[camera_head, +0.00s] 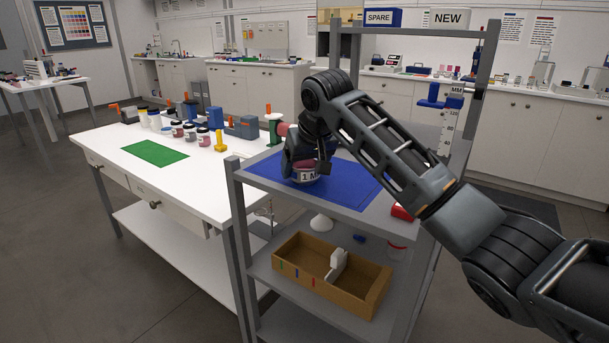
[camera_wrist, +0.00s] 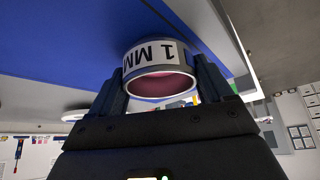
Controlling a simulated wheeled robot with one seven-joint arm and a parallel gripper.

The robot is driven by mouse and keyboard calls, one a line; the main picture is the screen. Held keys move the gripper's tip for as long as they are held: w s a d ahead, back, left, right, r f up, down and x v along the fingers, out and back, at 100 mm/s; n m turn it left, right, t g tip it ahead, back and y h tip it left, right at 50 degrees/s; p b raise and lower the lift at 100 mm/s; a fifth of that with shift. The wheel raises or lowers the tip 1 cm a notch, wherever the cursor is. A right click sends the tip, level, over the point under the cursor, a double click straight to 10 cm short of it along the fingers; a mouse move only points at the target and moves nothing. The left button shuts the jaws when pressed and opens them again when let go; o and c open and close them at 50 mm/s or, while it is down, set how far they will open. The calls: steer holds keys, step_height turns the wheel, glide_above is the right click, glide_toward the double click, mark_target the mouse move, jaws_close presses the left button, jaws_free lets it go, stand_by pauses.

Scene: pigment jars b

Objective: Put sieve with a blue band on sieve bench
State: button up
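My gripper (camera_head: 306,168) is over the blue mat (camera_head: 345,187) on the grey rack's top shelf. Its two fingers (camera_wrist: 160,90) flank a round, sieve-like ring (camera_wrist: 158,62), which looks held between them. The ring has a white label reading "1 MM" and a pinkish inside; its label also shows in the head view (camera_head: 309,177). I see no clear blue band on it; the fingers hide its sides. I cannot tell whether it touches the mat. No sign names the sieve bench; a white bench (camera_head: 118,143) stands left of the rack.
The white bench carries a green mat (camera_head: 155,153), several jars (camera_head: 178,129) and a yellow piece (camera_head: 220,142). A red object (camera_head: 401,212) sits at the rack's right edge. Rack posts (camera_head: 240,235) stand at the corners.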

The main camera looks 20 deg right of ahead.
steer(key=shift+r, duration=0.1)
steer(key=c, duration=0.6)
